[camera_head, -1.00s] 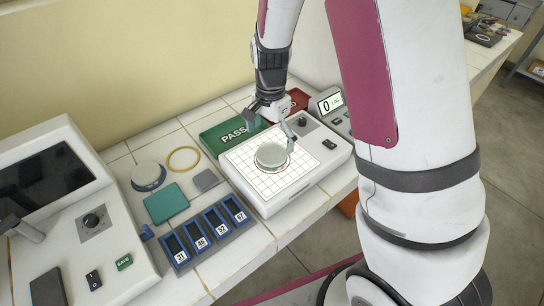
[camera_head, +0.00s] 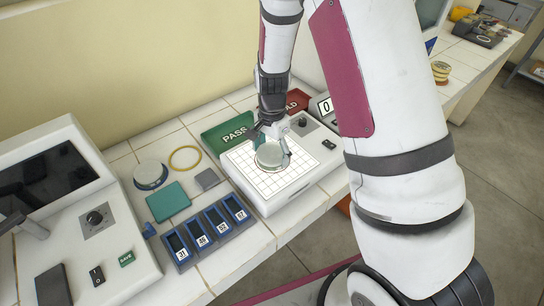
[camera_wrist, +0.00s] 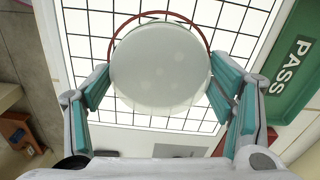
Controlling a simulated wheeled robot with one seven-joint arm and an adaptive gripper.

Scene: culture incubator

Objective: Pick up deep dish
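A pale round dish (camera_head: 269,156), which I take to be the deep dish, stands on the white gridded plate (camera_head: 265,184) of a bench device. It also shows in the wrist view (camera_wrist: 160,65), with a thin red ring outline around its far edge. My gripper (camera_head: 270,145) is low over the dish, one finger on its far left side and one on its right. In the wrist view my gripper (camera_wrist: 161,88) is open, with teal-padded fingers spread either side of the dish's near part. A gap shows at the fingers; contact cannot be told.
A green PASS tray (camera_head: 226,133) and a red tray (camera_head: 298,100) lie behind the device. Left are another round dish (camera_head: 150,175), a yellow ring (camera_head: 185,159), a teal block (camera_head: 168,201) and a blue numbered rack (camera_head: 210,232). A screen console (camera_head: 70,215) stands far left.

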